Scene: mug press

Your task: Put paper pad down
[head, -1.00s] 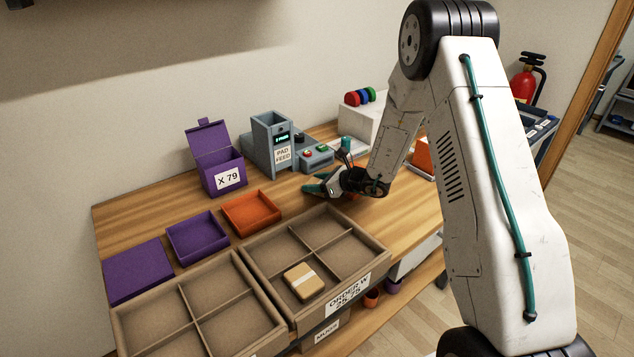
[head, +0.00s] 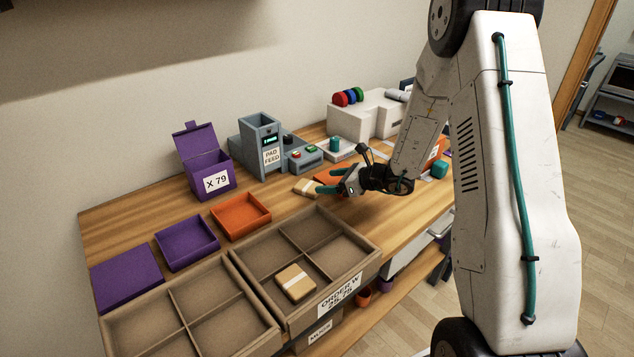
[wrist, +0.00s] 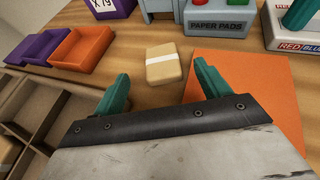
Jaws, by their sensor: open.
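A tan paper pad (wrist: 163,64) with a pale band lies on the wooden table, between and just beyond my open fingertips in the wrist view. In the head view this pad (head: 306,187) shows just left of my gripper (head: 324,182). My gripper (wrist: 161,82) is open with teal fingers, and nothing is held between them; I see a gap between the pad and the palm. A second tan pad (head: 296,282) lies in the front compartment of the cardboard order tray (head: 262,309).
An orange sheet (wrist: 235,68) lies right of the pad. The grey pad feeder (head: 262,143) stands behind. An orange tray (head: 240,214), purple tray (head: 187,242) and purple X 79 box (head: 203,170) are left. A white machine (head: 352,120) stands at the back.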

